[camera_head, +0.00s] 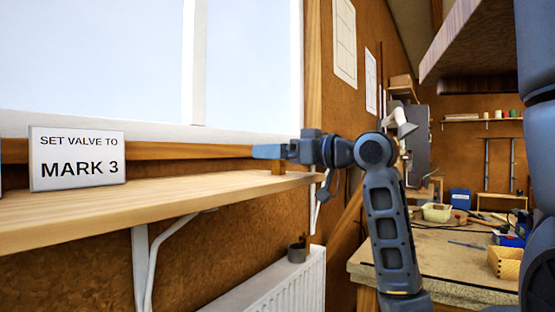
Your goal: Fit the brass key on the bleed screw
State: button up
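My gripper (266,151) is above the far right end of the wooden shelf, with its bluish fingers pointing left. I see the fingers side-on, so whether they are apart or together does not show. I cannot make out a brass key or a bleed screw. A white radiator (285,290) stands below the shelf, only partly in view. A small dark cylindrical thing (297,253) sits at its top edge, below my gripper; I cannot tell what it is.
The shelf (130,197) carries a sign (78,158) reading "SET VALVE TO MARK 3". A white bracket (146,255) supports the shelf. A window is behind it. At right, a cluttered workbench (440,255) holds a wooden box (505,262) and a pale tub (437,212).

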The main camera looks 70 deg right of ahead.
jog(key=shift+x, duration=1)
jog(key=c, duration=1)
jog(key=shift+o, duration=0.2)
jog(key=shift+r, duration=0.15)
jog(key=shift+r, duration=0.45)
notch_tip(320, 180, up, 3)
jog(key=shift+s+r, duration=0.1)
jog(key=shift+r, duration=0.1)
jog(key=s+d+r, duration=0.6)
jog(key=s+d, duration=0.2)
jog(key=shift+d+r+b, duration=0.15)
jog(key=shift+r+b, duration=0.1)
jog(key=shift+b, duration=0.1)
